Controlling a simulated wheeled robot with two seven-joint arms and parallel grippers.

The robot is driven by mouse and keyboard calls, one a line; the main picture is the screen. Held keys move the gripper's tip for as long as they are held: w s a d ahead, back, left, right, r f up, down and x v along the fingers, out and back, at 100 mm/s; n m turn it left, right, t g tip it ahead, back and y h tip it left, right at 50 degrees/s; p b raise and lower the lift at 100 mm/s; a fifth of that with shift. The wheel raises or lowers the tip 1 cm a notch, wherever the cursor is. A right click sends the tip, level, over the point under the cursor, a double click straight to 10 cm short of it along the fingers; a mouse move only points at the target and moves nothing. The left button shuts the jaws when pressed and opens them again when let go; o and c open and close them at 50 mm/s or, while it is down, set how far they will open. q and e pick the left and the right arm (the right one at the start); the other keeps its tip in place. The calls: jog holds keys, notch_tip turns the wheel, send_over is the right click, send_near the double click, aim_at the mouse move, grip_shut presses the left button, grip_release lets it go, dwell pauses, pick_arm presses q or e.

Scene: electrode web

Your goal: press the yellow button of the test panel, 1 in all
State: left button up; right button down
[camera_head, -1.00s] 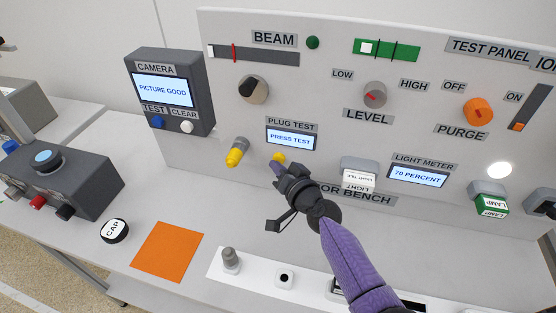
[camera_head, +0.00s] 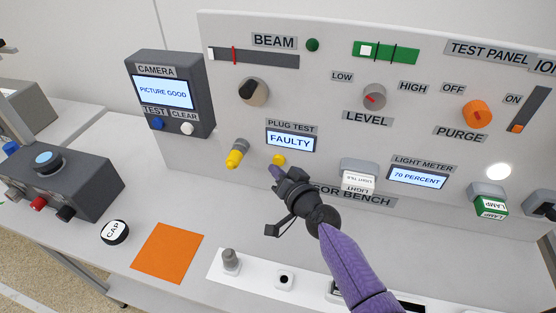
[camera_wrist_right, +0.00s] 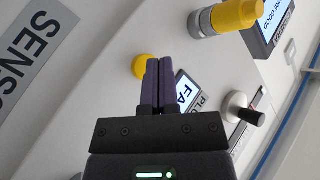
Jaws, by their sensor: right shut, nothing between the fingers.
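The yellow button (camera_head: 279,160) is a small round knob on the upright test panel (camera_head: 330,60), just under the plug test display (camera_head: 290,140), which reads FAULTY. My right gripper (camera_head: 275,170) is shut and empty, its fingertips just below and in front of the button with a small gap showing in the head view. In the right wrist view the button (camera_wrist_right: 142,67) is partly hidden behind the shut purple fingers (camera_wrist_right: 158,70). I cannot tell from that view whether they touch. My left gripper is not in view.
A yellow-tipped grey plug (camera_head: 236,154) sits on the panel left of the button. A light tile holder (camera_head: 358,175) is to the right. An orange mat (camera_head: 167,252) and a CAP disc (camera_head: 115,231) lie on the bench.

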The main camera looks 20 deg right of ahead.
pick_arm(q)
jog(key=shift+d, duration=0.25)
pick_arm(e)
jog(key=shift+s+a, duration=0.1)
jog(key=shift+s, duration=0.05)
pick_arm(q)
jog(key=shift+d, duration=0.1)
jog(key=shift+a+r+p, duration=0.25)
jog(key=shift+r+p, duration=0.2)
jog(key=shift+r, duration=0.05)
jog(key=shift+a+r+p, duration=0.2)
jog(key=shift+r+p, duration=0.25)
pick_arm(e)
jog(key=s+a, duration=0.2)
jog(key=s, duration=0.2)
jog(key=shift+s+a, duration=0.1)
jog(key=shift+a, duration=0.3)
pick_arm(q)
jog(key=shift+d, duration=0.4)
